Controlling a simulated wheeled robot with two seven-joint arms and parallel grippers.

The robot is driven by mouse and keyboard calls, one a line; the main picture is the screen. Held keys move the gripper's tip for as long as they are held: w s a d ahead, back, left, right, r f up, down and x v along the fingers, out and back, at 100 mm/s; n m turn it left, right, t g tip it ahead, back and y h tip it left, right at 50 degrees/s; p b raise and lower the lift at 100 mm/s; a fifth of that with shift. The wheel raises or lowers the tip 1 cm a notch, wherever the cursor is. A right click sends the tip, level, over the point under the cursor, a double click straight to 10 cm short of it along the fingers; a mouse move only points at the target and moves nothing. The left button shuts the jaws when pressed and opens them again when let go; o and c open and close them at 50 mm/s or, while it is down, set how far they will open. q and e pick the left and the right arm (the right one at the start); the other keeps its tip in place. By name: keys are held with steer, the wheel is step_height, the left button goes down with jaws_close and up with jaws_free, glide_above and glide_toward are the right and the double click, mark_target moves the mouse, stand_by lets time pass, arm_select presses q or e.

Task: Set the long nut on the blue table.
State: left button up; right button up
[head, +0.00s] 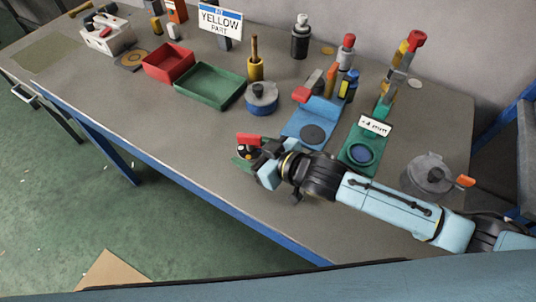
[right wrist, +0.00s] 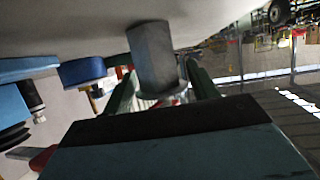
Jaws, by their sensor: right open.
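The long nut, a dark grey cylinder-like piece with a wider rim at one end, shows in the right wrist view (right wrist: 152,52). That view is upside down, and the nut appears upright against the grey tabletop. My right gripper (head: 248,152) is low over the front edge of the blue-edged table (head: 150,135). In the right wrist view its two green fingers stand apart on either side of the nut, with the jaws open. Whether a finger touches the nut I cannot tell. In the head view I cannot make the nut out at the gripper. My left gripper is not in view.
Behind the gripper stand a blue-and-grey pot (head: 262,98), a green tray (head: 210,86) and a red tray (head: 168,62). A blue fixture (head: 300,126) and a green fixture (head: 352,168) stand to the right. The front-left tabletop is clear.

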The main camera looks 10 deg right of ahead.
steer(key=p+v, duration=0.1)
steer(key=v, duration=1)
steer(key=shift+s+d, duration=0.2)
steer(key=shift+d, duration=0.05)
